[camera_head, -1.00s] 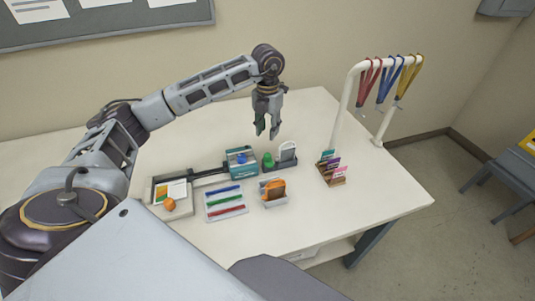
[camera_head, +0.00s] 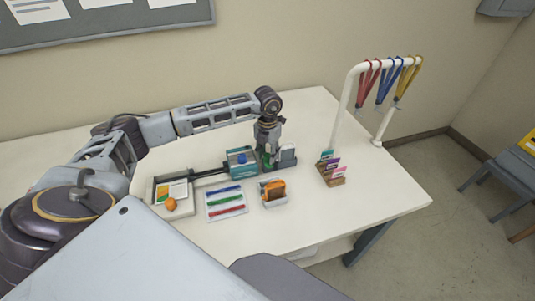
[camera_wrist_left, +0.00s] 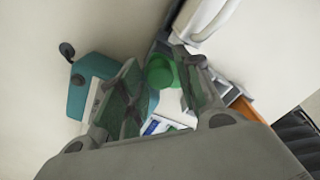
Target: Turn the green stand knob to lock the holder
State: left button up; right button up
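The green knob (camera_head: 265,163) on the small dark stand is partly hidden behind my left gripper (camera_head: 269,156) in the head view. In the left wrist view the round green knob (camera_wrist_left: 161,71) shows between the two fingers of the left gripper (camera_wrist_left: 157,58). The fingers are apart, one on each side of the knob; firm contact does not show. The holder (camera_head: 288,156), pale and upright on the stand, is just right of the gripper and also shows in the left wrist view (camera_wrist_left: 204,16). My right gripper is not in view.
A teal laminator (camera_head: 241,163) stands close left of the gripper. In front are an orange-topped box (camera_head: 273,193), a tray with coloured strips (camera_head: 226,203) and a card rack (camera_head: 331,169). A white rail (camera_head: 350,86) carries lanyards. The back of the table is clear.

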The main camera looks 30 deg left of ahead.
pick_arm(q)
jog(key=shift+f, duration=0.2)
jog(key=shift+c, duration=0.4)
grip_shut()
